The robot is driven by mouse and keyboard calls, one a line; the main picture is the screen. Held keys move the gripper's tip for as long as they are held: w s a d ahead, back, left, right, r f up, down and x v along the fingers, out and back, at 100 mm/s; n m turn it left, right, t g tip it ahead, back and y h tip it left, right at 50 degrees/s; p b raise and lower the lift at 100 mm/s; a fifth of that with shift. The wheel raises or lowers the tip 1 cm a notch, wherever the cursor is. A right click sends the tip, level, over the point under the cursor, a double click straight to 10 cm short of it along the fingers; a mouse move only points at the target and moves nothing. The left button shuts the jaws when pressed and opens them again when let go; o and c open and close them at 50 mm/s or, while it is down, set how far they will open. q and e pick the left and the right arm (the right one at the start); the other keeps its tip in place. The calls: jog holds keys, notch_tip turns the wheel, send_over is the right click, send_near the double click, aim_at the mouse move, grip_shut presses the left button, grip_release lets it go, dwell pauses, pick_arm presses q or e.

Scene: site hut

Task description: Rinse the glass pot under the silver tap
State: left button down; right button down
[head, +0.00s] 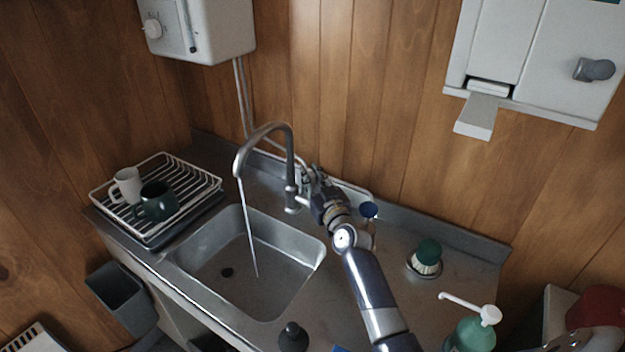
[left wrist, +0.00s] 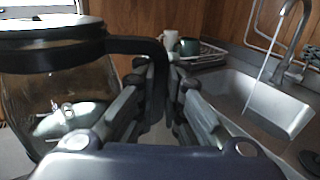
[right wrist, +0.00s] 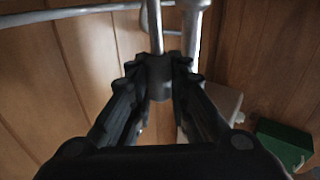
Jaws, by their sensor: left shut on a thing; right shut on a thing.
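The silver tap (head: 289,165) arches over the sink (head: 205,240), and a thin stream of water (head: 249,225) runs from it into the basin. The glass pot (left wrist: 60,95) shows at the left of the left wrist view, upright, with a black band and black handle. My left gripper (left wrist: 162,85) is shut on the handle; pot and gripper are out of the head view. My right gripper (head: 312,182) is beside the tap's base. In the right wrist view it (right wrist: 160,80) is shut on a dark knob, apparently the tap's handle.
A wire rack (head: 185,185) with a white mug (head: 127,184) and a dark mug (head: 157,201) stands left of the sink. A green-topped brush (head: 427,257), a green pump bottle (head: 472,330) and a small dark object (head: 293,337) stand right and in front. The basin is empty.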

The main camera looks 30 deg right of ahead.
pick_arm(q)
jog(key=shift+f+b, duration=0.4)
jog(key=shift+f, duration=0.3)
pick_arm(e)
jog(key=shift+s+a+f, duration=0.15)
jog(key=shift+f, duration=0.15)
pick_arm(q)
jog(key=shift+f, duration=0.15)
pick_arm(e)
jog(key=shift+a+r+n+t, duration=0.1)
jog(key=shift+a+n+t, duration=0.05)
jog(key=shift+n+t, duration=0.2)
jog(key=shift+r, duration=0.1)
jog(key=c, duration=1.5)
grip_release()
jog(key=shift+s, duration=0.1)
jog(key=s, duration=0.8)
jog(key=s+a, duration=0.1)
jog(key=s, duration=0.3)
jog(key=shift+a+f, duration=0.1)
jog(key=shift+f, duration=0.3)
jog(key=shift+w, duration=0.1)
